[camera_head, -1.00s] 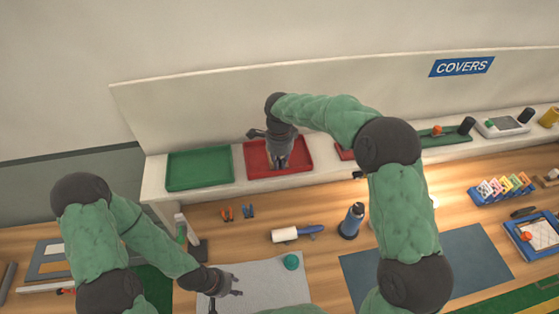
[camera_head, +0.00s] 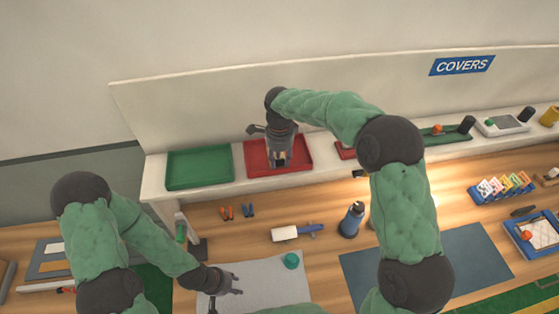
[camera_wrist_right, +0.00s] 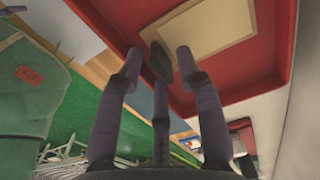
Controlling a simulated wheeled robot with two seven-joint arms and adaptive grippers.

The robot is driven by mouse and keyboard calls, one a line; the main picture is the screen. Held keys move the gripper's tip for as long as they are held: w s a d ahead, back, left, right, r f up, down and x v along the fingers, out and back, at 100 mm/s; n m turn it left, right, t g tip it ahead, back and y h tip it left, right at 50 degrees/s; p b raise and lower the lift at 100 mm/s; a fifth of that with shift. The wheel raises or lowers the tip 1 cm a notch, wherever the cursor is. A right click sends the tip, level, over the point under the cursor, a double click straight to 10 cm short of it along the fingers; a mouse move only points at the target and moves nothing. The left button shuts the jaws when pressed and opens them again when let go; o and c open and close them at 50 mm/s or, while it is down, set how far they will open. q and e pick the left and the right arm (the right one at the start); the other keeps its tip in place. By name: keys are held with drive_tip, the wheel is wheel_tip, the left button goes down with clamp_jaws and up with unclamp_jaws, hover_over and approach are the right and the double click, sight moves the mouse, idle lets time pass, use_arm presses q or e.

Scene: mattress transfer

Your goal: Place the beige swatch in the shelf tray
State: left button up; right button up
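The beige swatch (camera_wrist_right: 207,30) shows in the right wrist view as a flat square with a paler border, lying on the floor of the red tray. The red tray (camera_head: 304,144) stands on the white shelf in the head view, where my right gripper hides most of its middle. My right gripper (camera_head: 280,160) points down over this tray.
A green tray (camera_head: 199,168) stands left of the red one on the shelf. On the wooden bench are a white roller (camera_head: 285,233), a blue bottle (camera_head: 351,219), a teal round object (camera_head: 291,260) and a grey mat (camera_head: 268,274). A back panel rises behind the shelf.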

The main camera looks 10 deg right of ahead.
wheel_tip(320, 180, up, 11)
drive_tip(key=b, duration=0.1)
idle(0.3)
drive_tip(key=shift+s+f, duration=0.15)
idle(0.4)
